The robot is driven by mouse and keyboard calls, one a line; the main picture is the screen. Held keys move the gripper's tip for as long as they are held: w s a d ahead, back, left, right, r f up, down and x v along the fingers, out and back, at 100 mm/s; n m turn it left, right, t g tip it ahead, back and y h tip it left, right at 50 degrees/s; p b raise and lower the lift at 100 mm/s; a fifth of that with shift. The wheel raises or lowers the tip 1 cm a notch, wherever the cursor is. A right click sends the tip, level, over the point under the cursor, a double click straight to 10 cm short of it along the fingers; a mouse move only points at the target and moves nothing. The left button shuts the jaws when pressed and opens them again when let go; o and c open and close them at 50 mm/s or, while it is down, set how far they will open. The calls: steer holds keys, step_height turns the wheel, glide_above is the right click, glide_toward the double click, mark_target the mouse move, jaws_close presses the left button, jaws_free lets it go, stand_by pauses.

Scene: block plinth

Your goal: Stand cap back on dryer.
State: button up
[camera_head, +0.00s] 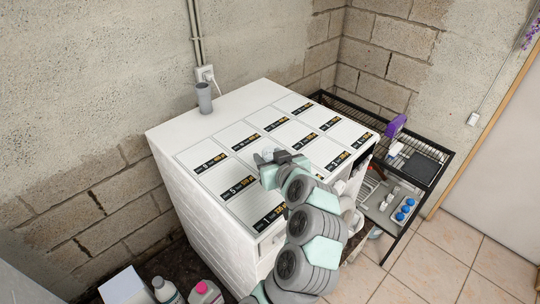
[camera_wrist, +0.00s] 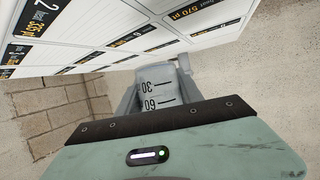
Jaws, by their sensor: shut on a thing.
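The cap is a pale grey measuring cap (camera_wrist: 157,88) with dark lines and the numbers 30 and 60, seen in the wrist view between my fingers. My gripper (camera_head: 268,157) is shut on it, above the labelled top of the dryer; in the wrist view its fingers (camera_wrist: 157,95) sit on either side of the cap. In the head view only a small pale bit of the cap shows. The dryer (camera_head: 240,101) is the white box-shaped machine by the wall. The cap's height above the top is hard to judge.
A grey cup (camera_head: 204,97) stands at the dryer's back left. The top carries a grid of labelled panels (camera_head: 238,182); its back strip is otherwise bare. A black rack (camera_head: 432,160) with blue-topped items stands at right. Bottles (camera_head: 206,292) stand on the floor in front.

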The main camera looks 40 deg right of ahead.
steer(key=shift+b, duration=0.45)
steer(key=shift+d+f, duration=0.1)
steer(key=shift+f, duration=0.1)
steer(key=shift+s+f+b, duration=0.1)
steer(key=shift+f+b, duration=2.75)
steer(key=shift+f, duration=0.4)
steer(key=shift+f, duration=0.25)
steer(key=o, duration=1.5)
steer(key=shift+c, duration=0.2)
steer(key=shift+r, duration=0.1)
